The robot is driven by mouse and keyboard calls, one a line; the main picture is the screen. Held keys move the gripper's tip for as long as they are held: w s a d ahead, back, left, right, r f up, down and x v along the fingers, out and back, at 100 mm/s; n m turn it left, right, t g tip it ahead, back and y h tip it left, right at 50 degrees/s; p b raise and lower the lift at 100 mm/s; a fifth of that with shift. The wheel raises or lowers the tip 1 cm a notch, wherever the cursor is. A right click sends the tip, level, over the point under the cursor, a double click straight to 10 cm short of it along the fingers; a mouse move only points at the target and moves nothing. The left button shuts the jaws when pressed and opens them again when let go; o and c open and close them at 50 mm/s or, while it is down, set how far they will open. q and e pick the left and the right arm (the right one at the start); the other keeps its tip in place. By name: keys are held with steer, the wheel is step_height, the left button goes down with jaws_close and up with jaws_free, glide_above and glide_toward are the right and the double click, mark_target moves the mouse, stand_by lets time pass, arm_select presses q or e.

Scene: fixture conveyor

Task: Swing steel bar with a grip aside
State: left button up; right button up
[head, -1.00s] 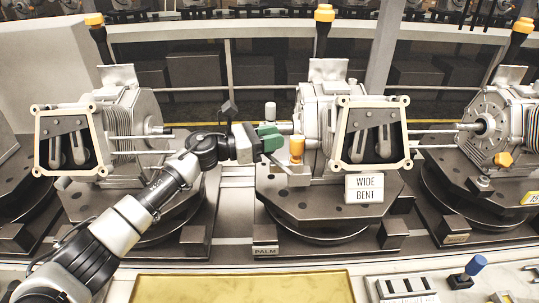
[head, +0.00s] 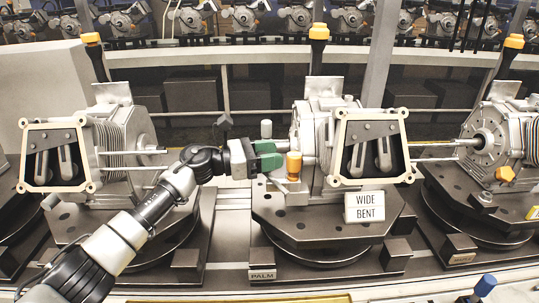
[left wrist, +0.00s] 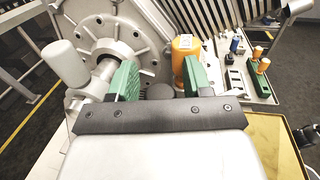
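My left gripper (head: 268,158) reaches in from the left, its green fingers at the front of the middle machine (head: 312,120). In the left wrist view its two fingers (left wrist: 158,80) stand well apart, with a dark round part (left wrist: 160,91) seen between them. An upright orange grip (head: 293,165) stands just right of the fingers; in the left wrist view the orange grip (left wrist: 186,58) is close behind the right finger, and I cannot tell whether they touch. The steel bar is not clearly made out; it may be partly hidden by the gripper. My right gripper is not in view.
A pale cylinder (head: 266,129) stands behind my gripper, also at left in the wrist view (left wrist: 66,64). A white "WIDE BENT" sign (head: 364,207) is on the middle turntable. Similar machines stand left and right (head: 490,140). A framed plate (head: 368,148) stands right of the grip.

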arm_select(q)
steer(key=a+b, duration=0.1)
steer(key=a, duration=0.2)
steer(key=s+a, duration=0.1)
steer(key=a, duration=0.3)
steer(key=s+a+b, duration=0.1)
steer(key=a, duration=0.2)
steer(key=shift+a+b, duration=0.3)
steer(key=shift+f, duration=0.1)
